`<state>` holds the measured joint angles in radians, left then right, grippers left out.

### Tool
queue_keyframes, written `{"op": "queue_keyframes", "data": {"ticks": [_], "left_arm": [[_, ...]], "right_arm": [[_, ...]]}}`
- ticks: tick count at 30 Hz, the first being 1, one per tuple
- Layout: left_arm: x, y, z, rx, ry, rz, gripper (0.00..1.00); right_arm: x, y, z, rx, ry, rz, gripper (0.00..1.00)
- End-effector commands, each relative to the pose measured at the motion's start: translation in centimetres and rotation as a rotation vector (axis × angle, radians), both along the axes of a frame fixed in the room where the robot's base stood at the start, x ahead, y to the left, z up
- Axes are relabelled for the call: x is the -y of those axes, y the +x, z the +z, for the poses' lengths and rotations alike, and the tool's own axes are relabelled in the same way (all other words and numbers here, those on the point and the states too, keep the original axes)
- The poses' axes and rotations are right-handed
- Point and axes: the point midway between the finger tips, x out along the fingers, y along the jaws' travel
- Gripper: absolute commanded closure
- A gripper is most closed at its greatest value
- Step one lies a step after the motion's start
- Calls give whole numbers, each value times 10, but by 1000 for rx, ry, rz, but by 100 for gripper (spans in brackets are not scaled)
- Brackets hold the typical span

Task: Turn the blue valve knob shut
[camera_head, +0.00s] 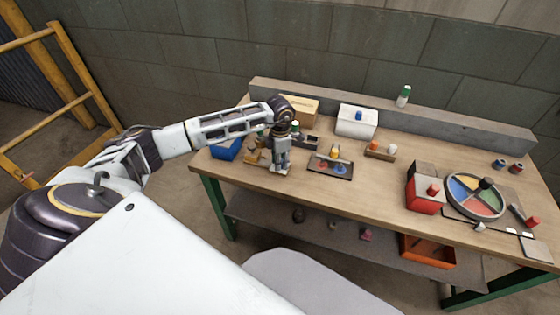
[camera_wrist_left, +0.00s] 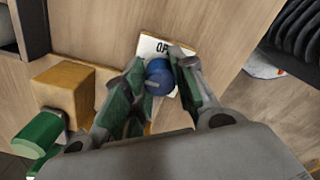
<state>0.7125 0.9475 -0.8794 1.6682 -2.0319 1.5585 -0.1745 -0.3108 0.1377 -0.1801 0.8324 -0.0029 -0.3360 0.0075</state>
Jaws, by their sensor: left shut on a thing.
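The blue valve knob (camera_wrist_left: 158,74) shows in the left wrist view, between the fingertips of my left gripper (camera_wrist_left: 160,82). It sits in front of a small white plate (camera_wrist_left: 148,48) with dark letters, partly covered by the fingers. The gripper's green-padded fingers are shut on the knob, one on each side. In the head view my left gripper (camera_head: 281,166) points down at the left part of the workbench (camera_head: 390,187), and I cannot make out the knob there. My right gripper is not in view.
A wooden block (camera_wrist_left: 65,90) with a green-ended part (camera_wrist_left: 38,138) is close to the left of the gripper. In the head view a blue box (camera_head: 227,149) stands left, and a dark tray (camera_head: 331,167) lies right. A coloured wheel (camera_head: 474,196) is farther right.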

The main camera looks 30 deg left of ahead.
Motion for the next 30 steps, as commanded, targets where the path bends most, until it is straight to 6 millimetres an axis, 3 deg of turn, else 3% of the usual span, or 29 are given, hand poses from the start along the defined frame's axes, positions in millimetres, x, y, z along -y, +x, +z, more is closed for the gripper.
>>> {"op": "queue_keyframes", "data": {"ticks": [6, 7, 12, 23, 30], "left_arm": [[0, 1, 1, 3, -1, 0, 97], [0, 1, 1, 3, -1, 0, 70], [0, 1, 1, 2, -1, -1, 51], [0, 1, 1, 1, 0, -1, 51], [0, 1, 16, 4, -1, -2, 51]], "right_arm": [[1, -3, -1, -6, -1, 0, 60], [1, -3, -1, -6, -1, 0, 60], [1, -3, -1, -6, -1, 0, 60], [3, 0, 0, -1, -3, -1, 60], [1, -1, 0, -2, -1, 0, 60]]}}
